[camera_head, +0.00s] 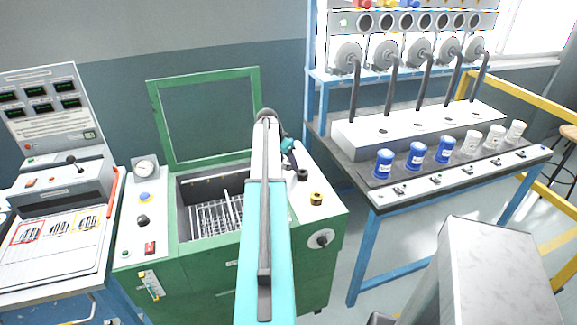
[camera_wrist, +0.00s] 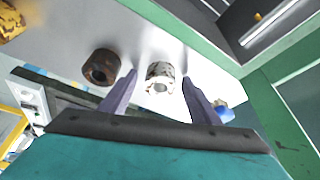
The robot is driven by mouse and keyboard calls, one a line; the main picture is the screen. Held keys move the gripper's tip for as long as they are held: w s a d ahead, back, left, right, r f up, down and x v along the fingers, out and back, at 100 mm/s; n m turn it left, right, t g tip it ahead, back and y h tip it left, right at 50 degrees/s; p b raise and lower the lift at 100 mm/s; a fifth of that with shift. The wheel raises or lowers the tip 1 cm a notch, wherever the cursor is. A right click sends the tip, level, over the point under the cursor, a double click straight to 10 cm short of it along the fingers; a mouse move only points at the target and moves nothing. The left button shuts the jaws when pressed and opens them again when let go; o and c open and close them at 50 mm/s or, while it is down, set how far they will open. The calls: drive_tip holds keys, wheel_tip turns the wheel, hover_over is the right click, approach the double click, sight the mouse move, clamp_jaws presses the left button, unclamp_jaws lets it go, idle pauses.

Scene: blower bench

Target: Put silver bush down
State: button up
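The silver bush (camera_wrist: 160,78) is a short, pale metal ring with a hole and dark marks. In the wrist view it stands on the white top of the green machine, between the two fingers of my gripper (camera_wrist: 159,77). The fingers are apart, with a visible gap on each side of the bush. In the head view my gripper (camera_head: 291,163) is over the right part of the machine top, largely behind my arm, and I cannot make out the silver bush there.
A dark brown bush (camera_wrist: 100,68) stands close to the left finger; a brass bush (camera_head: 316,199) is farther off. The green machine (camera_head: 205,252) has an open lid and a basket well left of my arm. A bench (camera_head: 405,188) with blue and white jars stands at right.

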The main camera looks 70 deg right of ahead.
clamp_jaws()
drive_tip(key=shift+r, duration=0.1)
drive_tip(key=shift+r+b, duration=0.85)
drive_tip(key=shift+r, duration=0.8)
drive_tip(key=s+a+b, duration=0.1)
drive_tip(key=s+a, duration=0.1)
drive_tip(key=a, duration=0.3)
drive_tip(key=s+a+r+b, duration=0.1)
drive_tip(key=s+a, duration=0.1)
drive_tip(key=a, duration=0.2)
drive_tip(key=s+a+b, duration=0.1)
drive_tip(key=s+a, duration=0.1)
drive_tip(key=a, duration=0.3)
drive_tip(key=shift+s+a+r, duration=0.1)
drive_tip(key=shift+a+r, duration=0.15)
drive_tip(key=shift+a, duration=0.1)
